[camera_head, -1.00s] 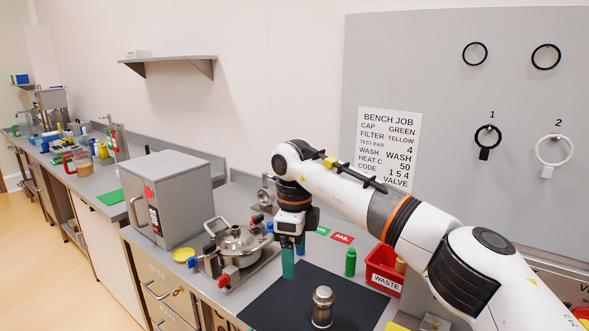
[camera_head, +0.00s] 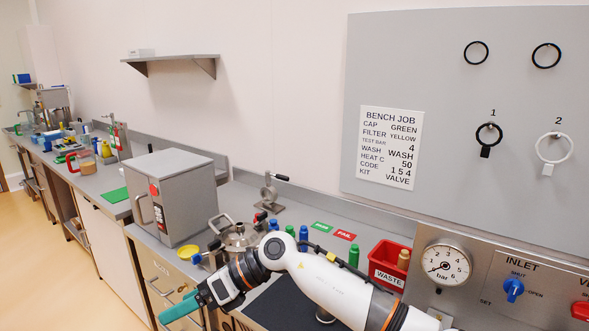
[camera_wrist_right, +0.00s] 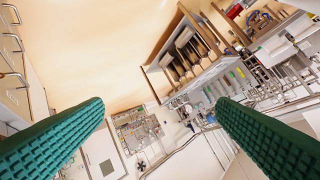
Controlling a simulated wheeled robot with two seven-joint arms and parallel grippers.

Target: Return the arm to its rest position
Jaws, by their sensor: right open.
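My right arm comes in from the lower right in the head view and reaches left across the front of the bench. Its gripper (camera_head: 180,308) has green ribbed fingers pointing left, beside the drawer fronts. In the right wrist view the two fingers (camera_wrist_right: 160,115) are wide apart with nothing between them. My left gripper is not in view.
The dark mat (camera_head: 275,307) is partly hidden by my arm. The steel pot (camera_head: 240,236) is right behind the arm. A grey box oven (camera_head: 172,195), red waste bin (camera_head: 390,266) and green bottle (camera_head: 353,255) stand on the bench. Open floor (camera_head: 70,270) lies left.

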